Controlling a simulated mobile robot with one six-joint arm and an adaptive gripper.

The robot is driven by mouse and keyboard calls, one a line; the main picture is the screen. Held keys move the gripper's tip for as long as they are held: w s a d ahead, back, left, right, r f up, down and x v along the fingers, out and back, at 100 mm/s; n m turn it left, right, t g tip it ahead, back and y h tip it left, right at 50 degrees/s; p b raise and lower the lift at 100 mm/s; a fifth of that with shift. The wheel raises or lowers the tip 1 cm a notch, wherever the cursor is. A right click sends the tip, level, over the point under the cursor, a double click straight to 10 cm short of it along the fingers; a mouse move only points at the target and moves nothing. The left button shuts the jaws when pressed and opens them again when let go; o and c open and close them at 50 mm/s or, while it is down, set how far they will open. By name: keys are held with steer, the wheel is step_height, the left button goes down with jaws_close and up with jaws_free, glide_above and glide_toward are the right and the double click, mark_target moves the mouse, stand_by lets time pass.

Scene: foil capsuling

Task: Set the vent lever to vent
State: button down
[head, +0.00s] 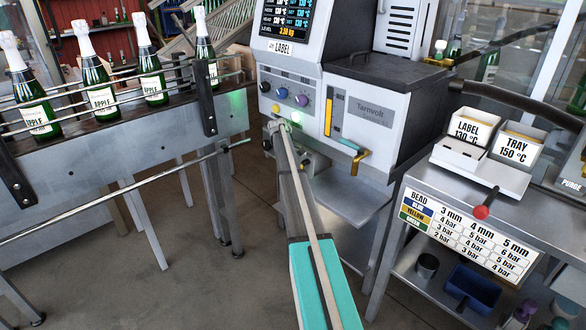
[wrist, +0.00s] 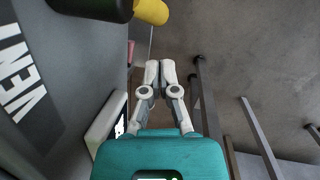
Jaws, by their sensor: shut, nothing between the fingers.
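White VENT lettering (wrist: 20,85) shows sideways on a dark grey panel at the left of the wrist view. A dark rounded bar with a yellow end (wrist: 151,11) is at the top of that view, beyond my fingertips and apart from them. It may be the vent lever, but I cannot tell its setting. My gripper (wrist: 160,66) is shut and empty, its fingertips together, right of the lettering. In the head view my gripper (head: 280,125) is at the lower left front of the Tarnvolt machine (head: 368,125), below its knobs. The lever cannot be made out clearly there.
A bottle conveyor (head: 110,150) with several green bottles stands at the left. A brass-coloured handle (head: 357,161) sticks out of the machine's front. Open floor lies between conveyor and machine.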

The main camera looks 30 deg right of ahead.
steer(key=w+a+r+p, duration=0.3)
steer(key=w+r+p, duration=0.2)
steer(key=r+p, duration=0.3)
steer(key=shift+w+r+p, duration=0.25)
steer(key=shift+r+p, duration=0.05)
steer(key=shift+r, duration=0.15)
stand_by(0.7)
steer(key=s+a+m+t+y, duration=0.1)
steer(key=s+a, duration=0.7)
steer(key=a, duration=0.4)
steer(key=s+a+m, duration=0.1)
steer(key=s+a, duration=0.8)
steer(key=a, duration=0.3)
steer(key=s+a+m+y, duration=0.1)
steer(key=s+a, duration=0.8)
steer(key=s, duration=0.2)
steer(key=s+a+m, duration=0.1)
steer(key=s+a, duration=0.7)
steer(key=s, duration=0.3)
step_height(320, 180, up, 17)
steer(key=p, duration=1.7)
steer(key=shift+s+a+t, duration=0.3)
steer(key=shift+s+f, duration=0.15)
